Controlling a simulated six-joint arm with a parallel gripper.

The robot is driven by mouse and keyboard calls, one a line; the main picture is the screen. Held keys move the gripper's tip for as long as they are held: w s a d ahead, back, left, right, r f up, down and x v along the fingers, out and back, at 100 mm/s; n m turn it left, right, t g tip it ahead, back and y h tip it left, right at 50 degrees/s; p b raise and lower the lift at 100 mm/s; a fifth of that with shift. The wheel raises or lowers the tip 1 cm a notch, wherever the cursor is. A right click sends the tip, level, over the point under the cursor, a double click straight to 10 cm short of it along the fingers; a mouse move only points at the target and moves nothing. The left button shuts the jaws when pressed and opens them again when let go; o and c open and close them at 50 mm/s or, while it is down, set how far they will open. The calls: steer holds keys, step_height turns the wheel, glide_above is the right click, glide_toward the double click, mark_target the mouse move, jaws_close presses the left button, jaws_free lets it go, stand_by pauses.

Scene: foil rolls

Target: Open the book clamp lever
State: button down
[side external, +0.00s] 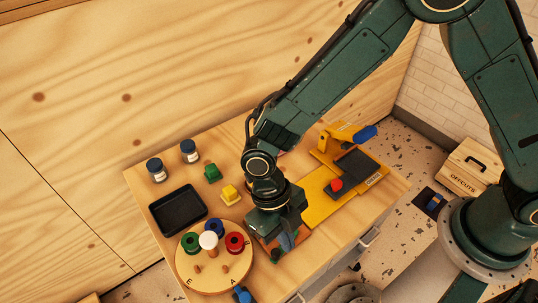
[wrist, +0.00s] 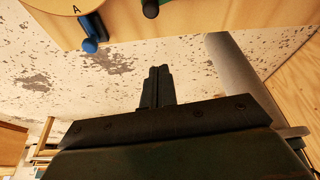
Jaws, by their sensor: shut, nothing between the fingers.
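I cannot tell for certain which part is the book clamp lever. A brown-orange board with a green part (side external: 272,252) lies at the table's front edge, mostly hidden under my gripper. In the wrist view a dark rounded knob (wrist: 151,9) shows at the table edge, cut off by the top of the picture. A blue handle (wrist: 90,38) sticks out past the table edge beside the round board; it also shows in the side view (side external: 242,295). My gripper (wrist: 159,72) is shut and empty, apart from the knob and the blue handle, with floor behind its fingertips.
A round wooden board (side external: 212,284) carries green, blue and red rolls and a white knob. A black tray (side external: 160,213), two jars and small green and yellow blocks stand behind it. A yellow press (side external: 330,205) with a blue handle and red knob stands right.

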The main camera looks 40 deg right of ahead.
mark_target(275, 256)
steer(key=x, duration=1)
steer(key=shift+d+f, duration=0.1)
steer(key=shift+w+a, duration=0.2)
steer(key=shift+w, duration=1)
steer(key=shift+w+a, duration=0.1)
steer(key=shift+w, duration=0.75)
steer(key=shift+w, duration=0.1)
steer(key=shift+w+a+m+y, duration=0.3)
steer(key=shift+w+m, duration=0.15)
steer(key=shift+m, duration=0.55)
steer(key=shift+w+a, duration=0.1)
steer(key=shift+w, duration=0.3)
